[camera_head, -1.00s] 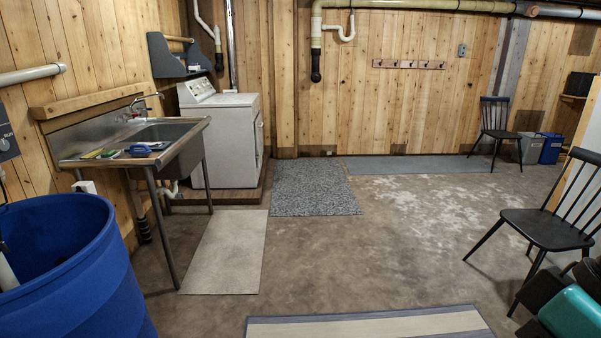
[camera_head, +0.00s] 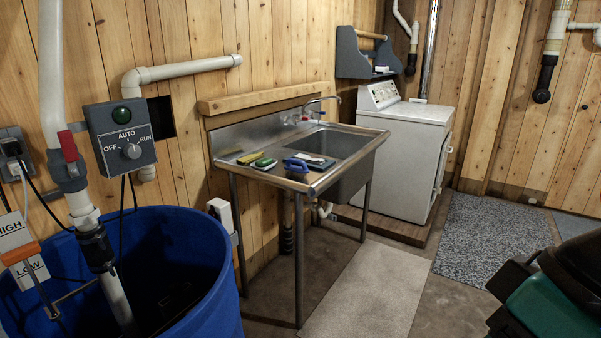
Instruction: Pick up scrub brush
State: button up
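A stainless steel sink (camera_head: 338,146) with a drainboard (camera_head: 236,158) stands on legs against the plank wall. A blue item (camera_head: 297,165), which looks like the scrub brush, lies near the drainboard's front edge, left of the basin. Its bristles cannot be made out. A yellow sponge-like item (camera_head: 250,157) and a green one (camera_head: 263,163) lie to its left. A flat dark and light item (camera_head: 316,160) lies just to its right. My gripper's fingers are not in view; only a dark and green part, likely of my arm, shows at lower right.
A large blue barrel (camera_head: 200,270) with pipes stands at the left, close to the sink. A control box (camera_head: 122,132) hangs above it. A white washer (camera_head: 403,150) stands beyond the sink. A pale mat (camera_head: 365,295) lies on open floor before the sink.

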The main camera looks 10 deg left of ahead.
aim_at(298, 170)
jog(key=u, duration=0.35)
jog(key=i, duration=0.9)
jog(key=u, duration=0.25)
